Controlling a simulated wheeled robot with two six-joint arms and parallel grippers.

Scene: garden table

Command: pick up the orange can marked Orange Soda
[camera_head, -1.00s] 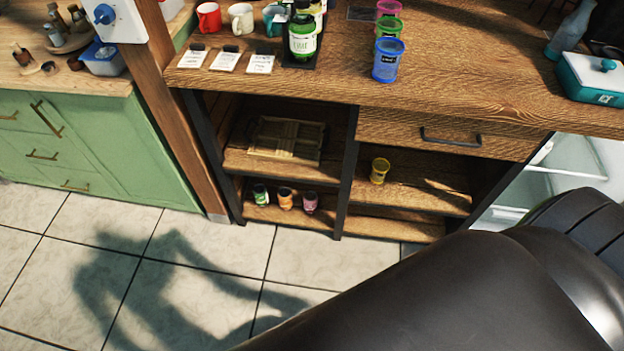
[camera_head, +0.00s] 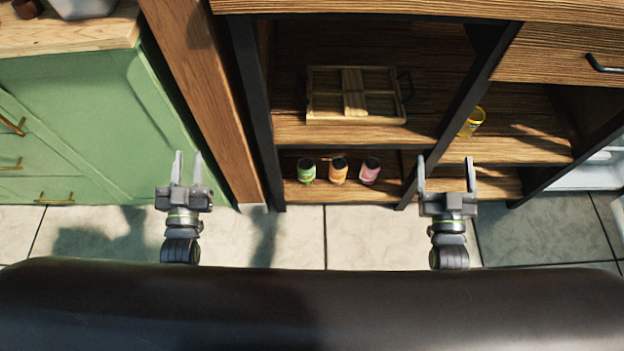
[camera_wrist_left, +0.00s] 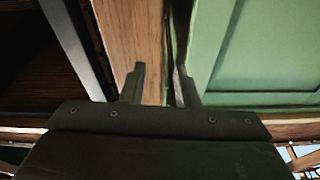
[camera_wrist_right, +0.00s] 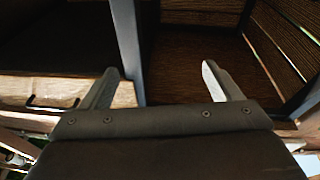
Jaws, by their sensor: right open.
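The orange can (camera_head: 338,170) stands upright on the lower left shelf of the wooden unit, between a green can (camera_head: 307,171) and a pink can (camera_head: 370,171). Its label is too small to read. My left gripper (camera_head: 188,160) is open and empty, in front of the green cabinet, left of the cans. Its fingers also show apart in the left wrist view (camera_wrist_left: 160,78). My right gripper (camera_head: 446,166) is open wider and empty, right of the pink can and in front of the unit. Its spread fingers show in the right wrist view (camera_wrist_right: 158,75). Neither wrist view shows the cans.
A wooden crate (camera_head: 325,104) lies on the shelf above the cans. A yellow cup (camera_head: 472,122) stands in the right compartment. A dark upright (camera_head: 469,88) divides the compartments. A wooden post (camera_head: 205,100) stands left of the unit. The tiled floor (camera_head: 350,239) in front is clear.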

